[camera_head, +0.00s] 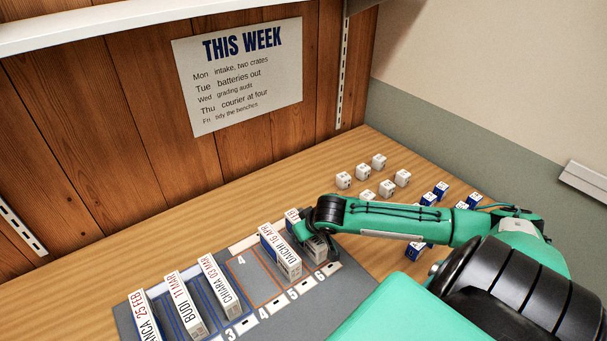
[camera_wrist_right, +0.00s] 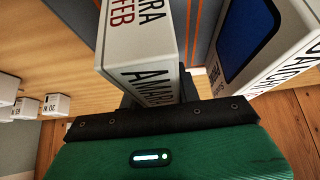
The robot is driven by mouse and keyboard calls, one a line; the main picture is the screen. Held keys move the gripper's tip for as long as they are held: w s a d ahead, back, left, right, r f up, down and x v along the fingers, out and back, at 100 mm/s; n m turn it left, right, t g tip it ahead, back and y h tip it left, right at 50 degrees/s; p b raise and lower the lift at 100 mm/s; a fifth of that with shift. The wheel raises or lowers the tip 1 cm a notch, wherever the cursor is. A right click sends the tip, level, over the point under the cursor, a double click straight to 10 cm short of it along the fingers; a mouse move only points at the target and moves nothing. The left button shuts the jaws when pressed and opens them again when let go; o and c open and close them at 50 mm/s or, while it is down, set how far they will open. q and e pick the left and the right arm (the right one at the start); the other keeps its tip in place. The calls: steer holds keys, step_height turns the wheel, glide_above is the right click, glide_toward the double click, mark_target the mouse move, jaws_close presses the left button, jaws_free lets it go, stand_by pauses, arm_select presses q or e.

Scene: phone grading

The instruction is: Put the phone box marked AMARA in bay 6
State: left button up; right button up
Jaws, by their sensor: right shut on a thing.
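The AMARA phone box (camera_wrist_right: 148,45) is white with its name on the top face. In the right wrist view it sits between the fingers of my right gripper (camera_wrist_right: 150,98), which is shut on it. In the head view my right gripper (camera_head: 316,238) is at bay 6, whose number label (camera_head: 320,277) shows at the grey rack's front edge. The box's far end (camera_head: 292,215) shows there, the rest mostly hidden by the gripper. I cannot tell whether the box rests on the rack floor. My left gripper is not in view.
The DAICHI box (camera_head: 281,252) stands close beside, at bay 5; it also shows in the right wrist view (camera_wrist_right: 268,60). Orange-outlined bay 4 (camera_head: 252,277) is empty. The CHIARA (camera_head: 219,285) and BUDI (camera_head: 185,306) boxes stand further left. Small white cubes (camera_head: 362,171) and blue-sided cubes lie right.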

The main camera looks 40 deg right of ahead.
mark_target(316, 238)
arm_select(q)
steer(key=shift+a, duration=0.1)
arm_select(e)
steer(key=o, duration=1.1)
steer(key=shift+f, duration=0.1)
steer(key=shift+o, duration=0.2)
steer(key=v, duration=1)
steer(key=shift+s+r, duration=0.35)
steer(key=shift+r, duration=0.3)
steer(key=shift+s+a+r, duration=0.1)
steer(key=shift+s+r, duration=0.05)
steer(key=shift+r, duration=0.1)
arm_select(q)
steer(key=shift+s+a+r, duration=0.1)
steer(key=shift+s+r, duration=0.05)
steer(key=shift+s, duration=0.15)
arm_select(e)
steer(key=shift+r, duration=0.1)
